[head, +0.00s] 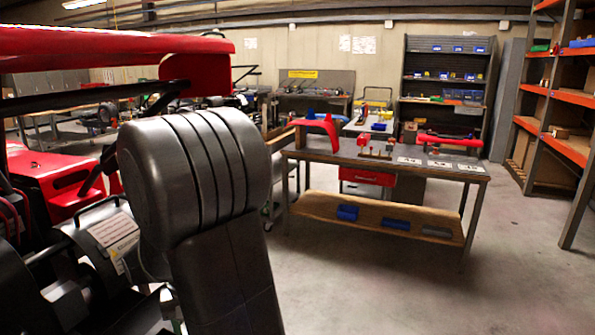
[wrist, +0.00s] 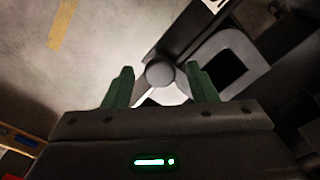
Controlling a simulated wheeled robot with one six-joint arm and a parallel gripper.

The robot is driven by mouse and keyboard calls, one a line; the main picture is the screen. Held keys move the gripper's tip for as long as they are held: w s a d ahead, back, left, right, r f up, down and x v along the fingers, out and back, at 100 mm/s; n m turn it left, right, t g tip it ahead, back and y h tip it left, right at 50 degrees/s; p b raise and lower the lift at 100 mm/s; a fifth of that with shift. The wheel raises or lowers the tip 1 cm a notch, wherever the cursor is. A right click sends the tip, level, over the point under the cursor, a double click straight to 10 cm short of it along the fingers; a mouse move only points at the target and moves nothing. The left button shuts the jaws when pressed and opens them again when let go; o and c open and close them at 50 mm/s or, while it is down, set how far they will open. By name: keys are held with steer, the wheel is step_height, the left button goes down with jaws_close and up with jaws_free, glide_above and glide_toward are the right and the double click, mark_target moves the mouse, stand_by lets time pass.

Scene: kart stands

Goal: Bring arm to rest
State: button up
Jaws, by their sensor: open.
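My gripper shows in the wrist view (wrist: 160,88), with its two green fingers standing apart and nothing held between them. In the head view a large dark grey link of my arm fills the left centre, and my gripper is out of that view.
A red and black kart (head: 50,190) stands close at the left, partly behind my arm. A workbench (head: 395,168) with red parts and white cards stands ahead. Orange shelving (head: 550,90) is at the right. The concrete floor (head: 510,280) at front right is clear.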

steer(key=shift+r, duration=0.1)
step_height(320, 180, up, 13)
step_height(320, 180, down, 14)
steer(key=shift+r, duration=0.1)
steer(key=shift+r+n, duration=0.2)
steer(key=shift+n, duration=0.2)
steer(key=shift+r+n, duration=0.1)
steer(key=shift+n, duration=0.7)
steer(key=n+b, duration=0.1)
steer(key=n, duration=0.5)
steer(key=n+b, duration=0.1)
steer(key=n, duration=0.4)
steer(key=shift+n+b, duration=0.8)
steer(key=shift+n, duration=1.5)
